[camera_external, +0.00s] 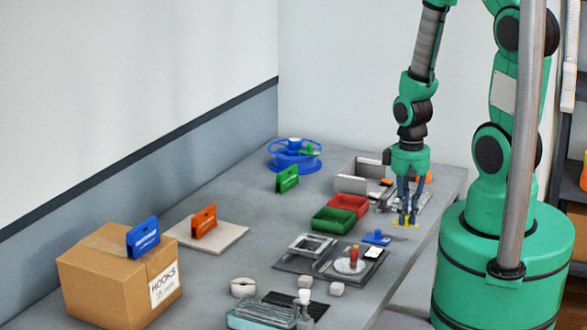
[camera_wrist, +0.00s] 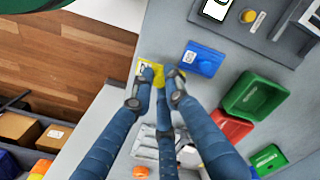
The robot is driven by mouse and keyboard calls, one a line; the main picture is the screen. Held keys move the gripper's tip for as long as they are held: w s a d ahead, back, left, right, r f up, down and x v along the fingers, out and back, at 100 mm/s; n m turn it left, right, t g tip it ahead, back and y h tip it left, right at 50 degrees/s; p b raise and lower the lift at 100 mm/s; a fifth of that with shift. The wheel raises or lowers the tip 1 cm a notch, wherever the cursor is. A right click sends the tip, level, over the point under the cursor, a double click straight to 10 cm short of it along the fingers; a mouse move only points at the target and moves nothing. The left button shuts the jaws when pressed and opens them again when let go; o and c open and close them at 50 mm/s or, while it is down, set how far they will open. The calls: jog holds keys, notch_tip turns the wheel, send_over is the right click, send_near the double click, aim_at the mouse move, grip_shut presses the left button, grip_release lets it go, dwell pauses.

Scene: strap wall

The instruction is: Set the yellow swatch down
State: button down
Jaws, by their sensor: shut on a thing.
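The yellow swatch (camera_external: 400,225) is a small flat piece between the fingertips of my gripper (camera_external: 408,215), low over the right part of the grey table. In the wrist view the yellow swatch (camera_wrist: 145,69) shows between and beside the fingertips of my gripper (camera_wrist: 159,84), which are shut on it and hide part of it. I cannot tell whether it touches the tabletop. A blue swatch (camera_wrist: 202,59) lies beside it on the table, apart from it; it also shows in the external view (camera_external: 376,238).
A green bin (camera_external: 334,220) and a red bin (camera_external: 349,203) stand left of my gripper. A dark tray (camera_external: 305,267) with a red-handled stamp (camera_external: 354,255) lies in front. The table's right edge (camera_external: 447,219) is near. A cardboard box (camera_external: 95,285) stands at the lower left.

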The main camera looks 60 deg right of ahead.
send_over(385, 231)
jog(key=shift+d+f, duration=0.15)
jog(key=shift+f, duration=0.2)
jog(key=shift+f+b, duration=0.5)
jog(key=shift+f, duration=1.25)
jog(key=shift+f, duration=0.1)
jog(key=c, duration=1.7)
grip_release()
notch_tip(385, 231, up, 12)
jog(key=shift+r+p, duration=0.1)
jog(key=shift+p, duration=0.85)
